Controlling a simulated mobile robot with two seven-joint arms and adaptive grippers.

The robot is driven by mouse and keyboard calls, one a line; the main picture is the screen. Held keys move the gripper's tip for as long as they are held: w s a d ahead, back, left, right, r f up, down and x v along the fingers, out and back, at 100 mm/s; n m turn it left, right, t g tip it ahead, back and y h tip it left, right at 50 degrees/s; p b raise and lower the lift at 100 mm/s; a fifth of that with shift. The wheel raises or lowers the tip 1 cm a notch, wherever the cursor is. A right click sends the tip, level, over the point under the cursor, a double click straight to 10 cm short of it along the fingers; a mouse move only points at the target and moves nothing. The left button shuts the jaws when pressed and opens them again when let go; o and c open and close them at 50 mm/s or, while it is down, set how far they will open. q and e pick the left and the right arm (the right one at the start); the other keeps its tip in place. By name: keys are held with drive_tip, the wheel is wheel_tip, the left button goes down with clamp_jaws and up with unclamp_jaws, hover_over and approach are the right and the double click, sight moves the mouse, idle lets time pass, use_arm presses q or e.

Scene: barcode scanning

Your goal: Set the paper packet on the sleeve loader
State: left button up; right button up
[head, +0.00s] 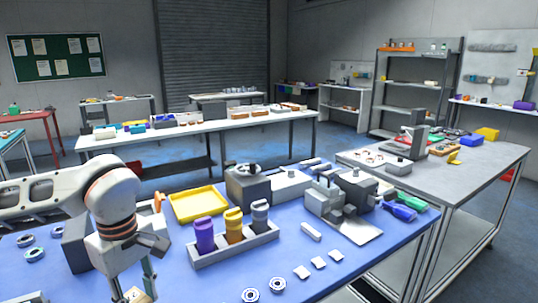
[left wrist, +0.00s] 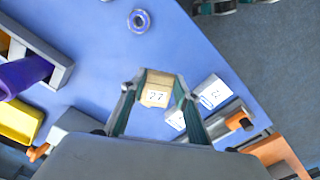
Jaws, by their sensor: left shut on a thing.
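My left gripper (left wrist: 154,100) is shut on a small tan packet with a white label marked 27 (left wrist: 157,96), seen in the left wrist view. In the head view the same gripper (head: 136,290) points down over the near left of the blue table, with the packet (head: 137,296) at the bottom edge, partly cut off. I cannot tell for sure which thing is the sleeve loader; a grey machine (head: 340,196) stands right of the middle of the table. My right gripper is not visible.
A grey rack (head: 235,254) holds purple, orange and grey cylinders right of my left gripper. A yellow tray (head: 198,204) lies behind it. White labelled blocks (left wrist: 211,91) lie close to the packet in the left wrist view. Rings and white tiles (head: 318,262) lie along the front.

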use_arm(q)
drive_tip(key=f+m, duration=0.1)
drive_tip(key=m, duration=0.3)
drive_tip(key=f+m, duration=0.1)
drive_tip(key=m, duration=0.1)
drive_tip(key=shift+d+f, duration=0.3)
drive_tip(key=shift+f, duration=0.05)
drive_tip(key=m, duration=0.2)
drive_tip(key=f+m, duration=0.1)
drive_tip(key=m, duration=0.1)
drive_tip(key=f+m, duration=0.1)
drive_tip(key=m, duration=0.1)
drive_tip(key=shift+s+d+f, duration=0.15)
drive_tip(key=shift+d+f, duration=0.05)
drive_tip(key=shift+d, duration=0.1)
